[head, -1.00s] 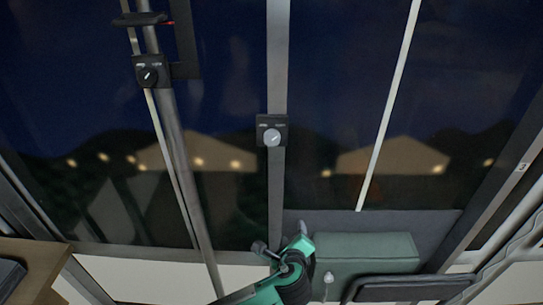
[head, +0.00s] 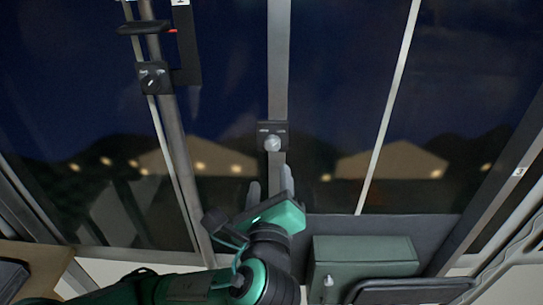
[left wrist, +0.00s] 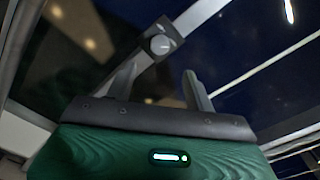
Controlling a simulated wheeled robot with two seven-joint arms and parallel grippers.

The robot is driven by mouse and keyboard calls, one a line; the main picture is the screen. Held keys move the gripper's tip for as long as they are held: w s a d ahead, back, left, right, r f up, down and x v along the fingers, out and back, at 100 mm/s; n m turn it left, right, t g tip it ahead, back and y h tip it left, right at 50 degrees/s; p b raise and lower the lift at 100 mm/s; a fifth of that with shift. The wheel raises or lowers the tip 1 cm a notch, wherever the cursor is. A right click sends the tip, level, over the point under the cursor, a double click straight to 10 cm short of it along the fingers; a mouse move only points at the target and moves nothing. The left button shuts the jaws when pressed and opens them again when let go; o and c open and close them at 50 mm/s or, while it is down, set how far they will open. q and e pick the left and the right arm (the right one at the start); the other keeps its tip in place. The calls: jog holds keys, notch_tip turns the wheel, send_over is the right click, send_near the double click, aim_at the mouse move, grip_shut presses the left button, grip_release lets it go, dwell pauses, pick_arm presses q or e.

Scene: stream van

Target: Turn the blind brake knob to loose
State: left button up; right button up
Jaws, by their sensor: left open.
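A round light-grey knob (head: 272,144) sits on a small dark plate on the middle window post; its label is too small to read. A second, black knob (head: 151,81) sits on a dark plate on the slanted pole at the left, its pointer tilted up to the right. I cannot tell from the lettering which is the blind brake knob. My left gripper (head: 269,186) is open and empty, just below the grey knob and apart from it. In the left wrist view the grey knob (left wrist: 160,44) lies just beyond and between the open fingers (left wrist: 160,78).
A green box (head: 365,258) stands below right of the gripper, with a dark padded surface (head: 410,290) in front of it. A black bracket (head: 186,48) stands by the left pole. A brown surface (head: 40,268) is at lower left. The window area around the grey knob is clear.

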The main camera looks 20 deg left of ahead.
aim_at(272, 146)
pick_arm(q)
jog(key=p+x, duration=0.3)
jog(key=x, duration=0.7)
jog(key=shift+w+a+r, duration=0.1)
jog(key=shift+w, duration=0.1)
jog(key=shift+w+a, duration=0.15)
jog(key=shift+w, duration=0.4)
jog(key=c, duration=0.9)
jog(key=shift+c, duration=0.4)
